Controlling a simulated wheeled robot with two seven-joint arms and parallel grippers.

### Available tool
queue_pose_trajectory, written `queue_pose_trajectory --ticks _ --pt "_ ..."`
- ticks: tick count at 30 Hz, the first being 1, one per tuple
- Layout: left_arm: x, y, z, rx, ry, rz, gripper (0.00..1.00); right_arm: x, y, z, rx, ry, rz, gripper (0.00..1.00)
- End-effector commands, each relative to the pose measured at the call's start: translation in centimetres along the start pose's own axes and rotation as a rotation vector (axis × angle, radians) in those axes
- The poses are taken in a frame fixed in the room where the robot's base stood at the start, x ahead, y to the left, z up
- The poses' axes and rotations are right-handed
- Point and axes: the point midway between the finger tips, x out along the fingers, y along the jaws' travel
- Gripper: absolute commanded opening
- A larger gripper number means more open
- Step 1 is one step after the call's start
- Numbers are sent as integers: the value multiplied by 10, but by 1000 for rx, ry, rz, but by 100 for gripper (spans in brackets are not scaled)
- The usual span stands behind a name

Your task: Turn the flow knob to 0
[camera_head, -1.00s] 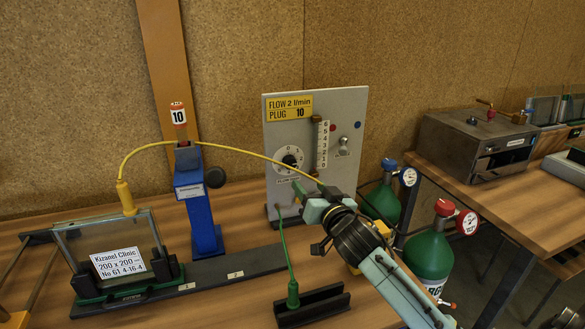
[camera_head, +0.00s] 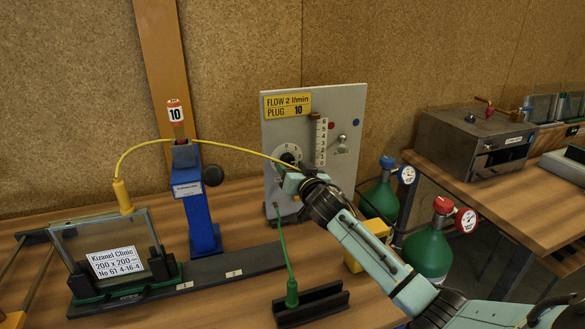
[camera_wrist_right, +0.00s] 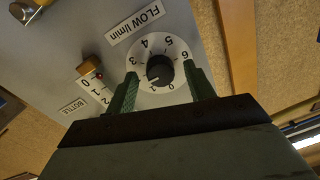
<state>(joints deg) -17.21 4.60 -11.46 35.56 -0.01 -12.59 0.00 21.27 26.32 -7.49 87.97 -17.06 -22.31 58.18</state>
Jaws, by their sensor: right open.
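The grey panel (camera_head: 345,105) stands upright on the bench with a yellow sign (camera_head: 288,105) reading FLOW 2 l/min, PLUG 10. Its white flow dial (camera_head: 288,150) is partly hidden by my right gripper (camera_head: 288,174) in the head view. In the right wrist view the black flow knob (camera_wrist_right: 160,69) sits at the centre of the dial, numbered 0 to 6. Its pale mark seems to point toward the lower left, near 1; the exact value is hard to read. The green fingers of my right gripper (camera_wrist_right: 161,74) are open, one on each side of the knob. My left gripper is out of view.
A flow tube (camera_head: 321,142) and a toggle (camera_head: 342,139) are right of the dial. A yellow hose (camera_head: 240,149) runs from the glass frame (camera_head: 105,245) past a blue post (camera_head: 197,210) toward the panel. A green probe (camera_head: 291,290) stands in a black holder below.

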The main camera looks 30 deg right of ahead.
Motion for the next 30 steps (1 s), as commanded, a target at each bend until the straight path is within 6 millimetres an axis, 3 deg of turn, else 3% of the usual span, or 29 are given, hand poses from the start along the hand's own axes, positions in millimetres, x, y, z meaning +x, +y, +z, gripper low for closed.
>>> queue_pose_trajectory --ticks 1,11,20,30 --pt "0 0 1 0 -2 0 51 0 0 0 0 0 0 53" --pt "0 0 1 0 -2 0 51 0 0 0 0 0 0 10" --pt "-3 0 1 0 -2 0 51 0 0 0 -33 -3 1 9" --pt "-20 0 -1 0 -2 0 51 0 0 -3 -243 -16 5 9"
